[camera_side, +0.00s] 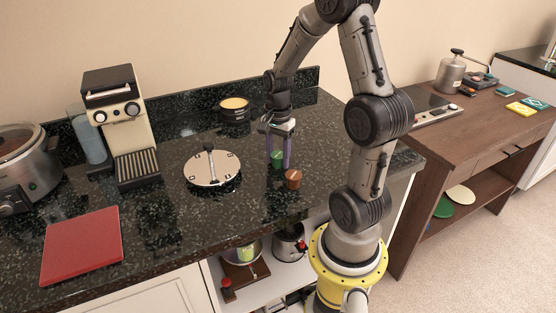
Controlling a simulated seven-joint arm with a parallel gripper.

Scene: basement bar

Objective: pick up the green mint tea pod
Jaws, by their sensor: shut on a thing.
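The green mint tea pod (277,158) is small and sits low between the fingers of my gripper (278,160), over the dark speckled counter. My gripper points down and is shut on the green pod, with its purple fingers partly covering it. I cannot tell whether the pod touches the counter or is just above it. A brown-orange pod (293,179) stands on the counter just to the right and nearer the camera, close to the fingers.
A coffee machine (121,125), a red board (82,246) and a cooker (22,170) are further left. The counter (190,220) is clear in front.

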